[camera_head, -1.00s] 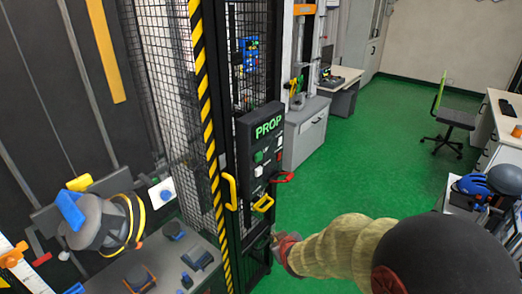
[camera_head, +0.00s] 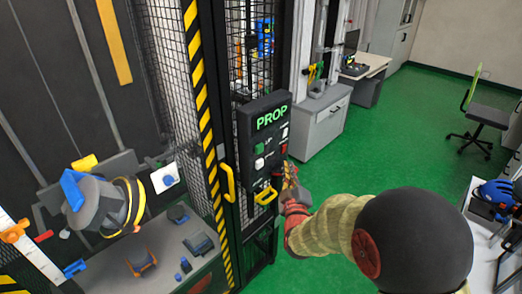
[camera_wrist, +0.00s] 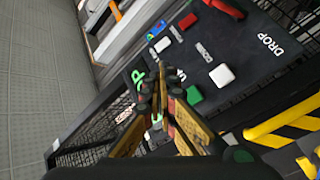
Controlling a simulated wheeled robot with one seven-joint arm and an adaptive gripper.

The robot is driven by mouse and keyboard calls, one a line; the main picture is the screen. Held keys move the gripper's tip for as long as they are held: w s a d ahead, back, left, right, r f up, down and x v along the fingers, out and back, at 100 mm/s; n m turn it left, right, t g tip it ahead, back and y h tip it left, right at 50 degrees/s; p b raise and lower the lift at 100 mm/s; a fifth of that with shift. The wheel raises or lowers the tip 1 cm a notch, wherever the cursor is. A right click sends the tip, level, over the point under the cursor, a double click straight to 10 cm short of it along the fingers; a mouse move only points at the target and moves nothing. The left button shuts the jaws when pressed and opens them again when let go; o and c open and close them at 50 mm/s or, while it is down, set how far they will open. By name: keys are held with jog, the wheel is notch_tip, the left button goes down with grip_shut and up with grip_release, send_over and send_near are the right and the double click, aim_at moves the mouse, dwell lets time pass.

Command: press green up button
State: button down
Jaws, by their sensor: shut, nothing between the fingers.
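A dark control panel (camera_head: 244,126) with green PROP lettering stands on the cage post. Its green button (camera_head: 259,148) sits below the lettering, with a white button (camera_head: 259,164) lower down. In the wrist view, the green button (camera_wrist: 193,95) is right of my fingers, and the white button (camera_wrist: 222,75) is farther right. My gripper (camera_head: 290,170) is beside the panel's lower right edge. In the wrist view, my gripper (camera_wrist: 155,82) has its fingertips together and empty, covering part of the green lettering. I cannot tell whether it touches the panel.
A red handle (camera_wrist: 225,8) shows at the top of the wrist view. Mesh cage is behind the panel. Green floor (camera_head: 400,140) to the right is open.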

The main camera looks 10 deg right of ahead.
aim_at(259, 149)
jog(key=shift+w, duration=0.15)
jog(key=w+a, duration=0.5)
jog(key=w, duration=0.2)
dwell(0.3)
jog(key=shift+a+b, duration=0.2)
jog(key=shift+b, duration=0.1)
dwell(1.1)
jog(key=shift+w+a, duration=0.15)
jog(key=shift+w, duration=0.15)
jog(key=shift+w+a+b, duration=0.3)
jog(key=shift+w+b, duration=0.05)
jog(key=shift+w, duration=0.05)
dwell(0.8)
jog(key=shift+s+d, duration=0.1)
jog(key=shift+s, duration=0.05)
dwell(0.3)
jog(key=shift+s+d, duration=0.45)
jog(key=shift+s, duration=0.2)
